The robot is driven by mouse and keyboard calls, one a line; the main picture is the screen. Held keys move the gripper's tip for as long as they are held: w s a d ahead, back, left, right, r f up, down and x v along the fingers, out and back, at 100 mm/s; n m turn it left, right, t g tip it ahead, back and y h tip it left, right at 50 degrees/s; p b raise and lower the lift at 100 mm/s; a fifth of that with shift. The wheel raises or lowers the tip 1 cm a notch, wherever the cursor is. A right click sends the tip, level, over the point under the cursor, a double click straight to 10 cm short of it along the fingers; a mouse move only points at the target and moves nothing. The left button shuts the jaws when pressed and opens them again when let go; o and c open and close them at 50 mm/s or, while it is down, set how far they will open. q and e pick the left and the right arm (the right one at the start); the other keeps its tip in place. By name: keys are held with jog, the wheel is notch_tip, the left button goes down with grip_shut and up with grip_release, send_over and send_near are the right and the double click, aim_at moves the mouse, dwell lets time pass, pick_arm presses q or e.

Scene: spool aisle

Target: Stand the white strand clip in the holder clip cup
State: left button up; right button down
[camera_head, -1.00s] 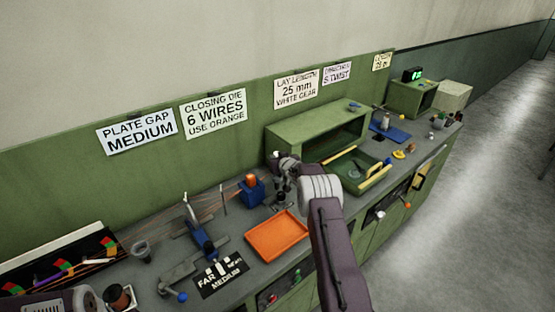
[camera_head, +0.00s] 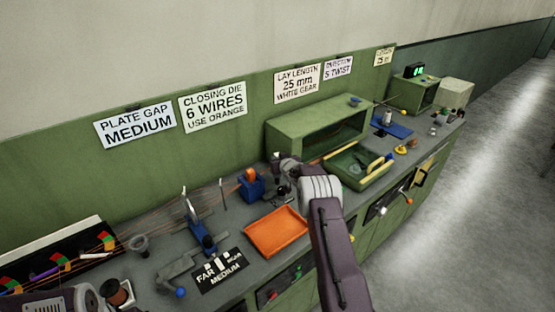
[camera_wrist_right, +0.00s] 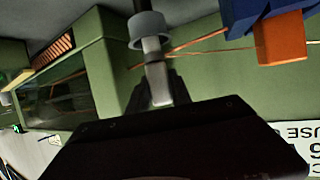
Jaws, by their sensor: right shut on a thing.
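My right gripper (camera_head: 281,184) is above the bench, just left of the green cabinet. In the right wrist view its fingers (camera_wrist_right: 157,82) are shut on a slim pale piece (camera_wrist_right: 154,46), which looks like the white strand clip. A light grey ring-shaped collar (camera_wrist_right: 147,27) surrounds the piece beyond the fingertips. I cannot tell whether this collar is part of the clip or the holder's clip cup. In the head view the clip and cup are too small and too covered by my wrist to make out. My left gripper is out of view; only part of my left arm shows at bottom left.
A blue block with an orange top (camera_head: 251,184) stands close left of my right gripper. An orange tray (camera_head: 276,233) lies in front. A green cabinet (camera_head: 318,130) and green bin (camera_head: 358,166) stand to the right. Thin wires (camera_head: 160,222) run across the bench at left.

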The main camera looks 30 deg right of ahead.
jog(key=shift+f+b, duration=0.3)
jog(key=shift+f, duration=0.1)
dwell(0.3)
jog(key=c, duration=1.1)
grip_release()
jog(key=shift+s+r+b, duration=0.15)
jog(key=shift+s+b, duration=0.15)
jog(key=shift+s, duration=0.25)
jog(key=b+v, duration=0.1)
jog(key=v, duration=0.7)
jog(key=shift+a+b, duration=0.1)
jog(key=shift+b, duration=0.2)
